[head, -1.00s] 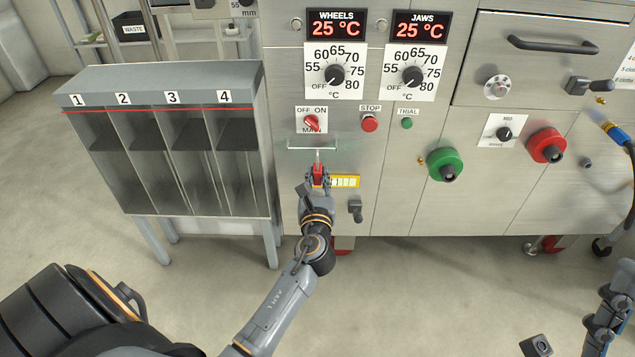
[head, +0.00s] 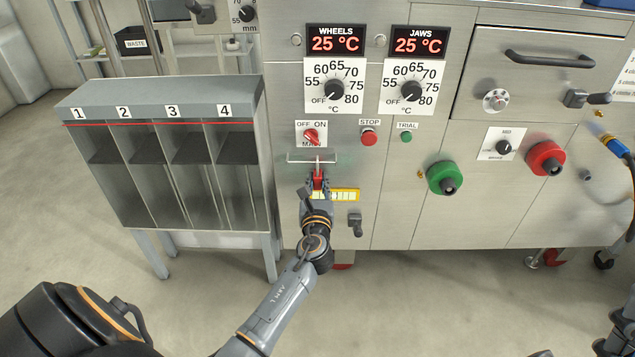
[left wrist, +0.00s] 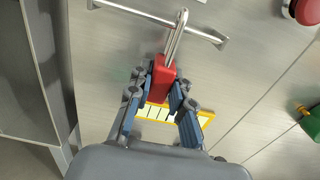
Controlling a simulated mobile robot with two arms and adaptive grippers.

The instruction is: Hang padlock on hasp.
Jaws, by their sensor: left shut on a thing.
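My left gripper (head: 319,180) is shut on the red padlock (head: 318,179), in front of the panel below the main switch. In the left wrist view the padlock's red body (left wrist: 163,80) sits between the fingers (left wrist: 162,92), with its silver shackle (left wrist: 177,38) pointing up. The hasp appears as a thin metal bar (head: 297,157) under the main switch; in the left wrist view this bar (left wrist: 130,11) runs behind or through the shackle. I cannot tell whether the shackle is around the bar or only in front of it. Dark parts of my right arm show at the lower right edge.
A yellow-edged label (head: 346,195) lies just right of the gripper. The red main switch (head: 311,136) is directly above the bar, the stop button (head: 369,138) to the right. A grey four-slot rack (head: 165,104) stands close on the left. A black lever (head: 355,224) sticks out lower right.

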